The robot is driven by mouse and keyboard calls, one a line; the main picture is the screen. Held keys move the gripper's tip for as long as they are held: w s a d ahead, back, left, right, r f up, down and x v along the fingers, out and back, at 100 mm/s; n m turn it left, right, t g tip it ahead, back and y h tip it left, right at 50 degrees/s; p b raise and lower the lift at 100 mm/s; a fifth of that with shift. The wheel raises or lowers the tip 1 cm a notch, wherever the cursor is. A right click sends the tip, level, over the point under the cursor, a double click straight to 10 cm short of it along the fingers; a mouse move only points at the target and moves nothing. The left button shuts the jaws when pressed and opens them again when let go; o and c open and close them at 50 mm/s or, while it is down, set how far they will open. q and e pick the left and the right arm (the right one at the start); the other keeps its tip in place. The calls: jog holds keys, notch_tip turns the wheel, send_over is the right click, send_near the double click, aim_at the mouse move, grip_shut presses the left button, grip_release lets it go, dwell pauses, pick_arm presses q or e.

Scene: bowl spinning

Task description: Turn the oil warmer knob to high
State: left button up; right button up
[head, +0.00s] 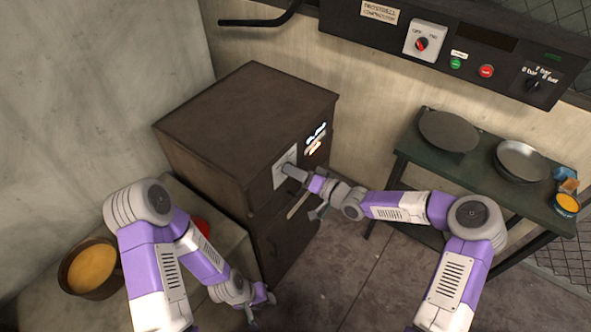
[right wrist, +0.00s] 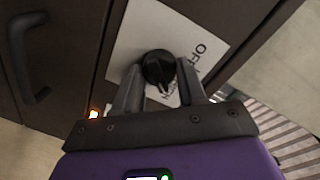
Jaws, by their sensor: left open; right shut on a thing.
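The oil warmer (head: 246,95) is a dark brown cabinet against the back wall. A white label plate (right wrist: 132,32) on its front carries a round black knob (right wrist: 158,66) with a pale pointer mark aimed at the lower edge of the right wrist view. "OFF" is readable on the plate; the other lettering is partly covered. My right gripper (right wrist: 160,88) is shut on the knob, one finger on each side. In the head view it reaches the plate (head: 280,178) and hides the knob. My left gripper (head: 262,310) is open and empty, low in front of the cabinet.
An orange light (right wrist: 93,114) glows beside the plate. A dark handle (right wrist: 22,60) is at the left. A pot of yellow-orange contents (head: 92,268) stands on the left counter. A green table (head: 470,180) with pans stands at the right. The floor between is clear.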

jog(key=shift+f+m, duration=0.1)
jog(key=shift+m, duration=0.3)
jog(key=o, duration=1.1)
jog(key=shift+c, duration=0.2)
jog(key=p+v, duration=0.1)
jog(key=v, duration=0.6)
jog(key=shift+s+d, duration=0.2)
jog(key=shift+d, duration=0.1)
jog(key=s+a+f+m+g+h, duration=0.1)
jog(key=s+f+g+h, duration=0.15)
jog(key=s+f, duration=0.45)
jog(key=s+a+f+m+g+h, duration=0.1)
jog(key=s+f+g+h, duration=0.2)
jog(key=f, duration=0.6)
jog(key=s+d+f+g+h, duration=0.2)
jog(key=s+f, duration=0.1)
jog(key=s, duration=0.5)
jog(key=s+d+f+g+h, duration=0.2)
jog(key=s+d+f, duration=0.1)
jog(key=s, duration=0.5)
jog(key=shift+s+f, duration=0.3)
jog(key=shift+f, duration=0.15)
